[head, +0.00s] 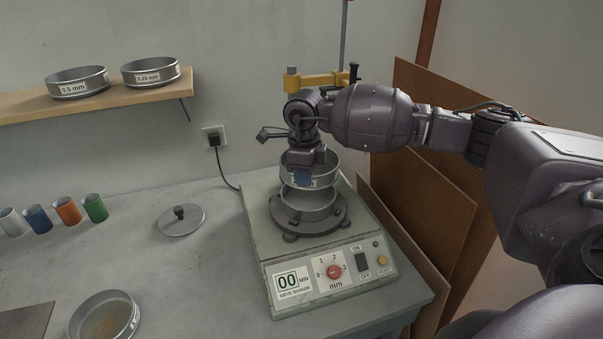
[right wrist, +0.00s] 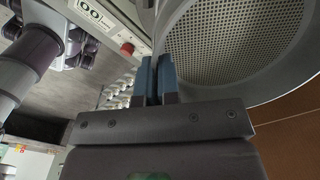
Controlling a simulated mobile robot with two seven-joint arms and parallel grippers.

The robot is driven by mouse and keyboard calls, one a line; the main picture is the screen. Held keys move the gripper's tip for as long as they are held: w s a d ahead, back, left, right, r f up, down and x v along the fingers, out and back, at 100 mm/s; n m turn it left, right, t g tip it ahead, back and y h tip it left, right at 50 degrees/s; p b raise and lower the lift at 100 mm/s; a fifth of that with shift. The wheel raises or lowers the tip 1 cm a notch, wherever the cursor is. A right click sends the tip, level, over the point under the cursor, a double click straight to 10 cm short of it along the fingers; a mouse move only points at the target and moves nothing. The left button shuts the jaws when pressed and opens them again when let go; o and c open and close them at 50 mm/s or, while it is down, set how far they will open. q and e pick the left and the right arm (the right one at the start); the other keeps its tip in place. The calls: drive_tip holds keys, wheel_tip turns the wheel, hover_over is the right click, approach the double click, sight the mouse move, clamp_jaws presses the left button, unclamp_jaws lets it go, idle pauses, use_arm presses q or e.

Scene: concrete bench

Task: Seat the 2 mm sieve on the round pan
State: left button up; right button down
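My right gripper (head: 303,178) is shut on the near rim of a metal sieve (head: 325,167) above the shaker. The sieve's label is mostly hidden by the blue fingers. The right wrist view shows the blue fingers (right wrist: 156,80) pinching the rim, with the sieve's perforated mesh (right wrist: 240,45) beside them. The round pan (head: 306,208) sits on the shaker's dark round plate, directly below the sieve. The sieve looks slightly above the pan; exact contact cannot be told. My left gripper is not seen.
The shaker (head: 258,235) has a front control panel. A lid (head: 181,221) and another round sieve or pan (head: 103,318) lie on the bench. Several coloured cups (head: 67,211) stand at the left. Two sieves (head: 77,84) rest on a shelf. A yellow clamp (head: 320,81) stands behind my gripper.

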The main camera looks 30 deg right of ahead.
sight(303, 188)
drive_tip(key=shift+w+f+b, duration=0.1)
drive_tip(key=shift+f+b, duration=0.75)
drive_tip(key=shift+f, duration=1)
drive_tip(key=shift+f+b, duration=0.45)
drive_tip(key=shift+f, duration=0.25)
drive_tip(key=shift+f, duration=0.1)
drive_tip(key=shift+f+b, duration=0.25)
drive_tip(key=shift+b, duration=0.05)
drive_tip(key=shift+f, duration=0.3)
drive_tip(key=c, duration=1.8)
unclamp_jaws()
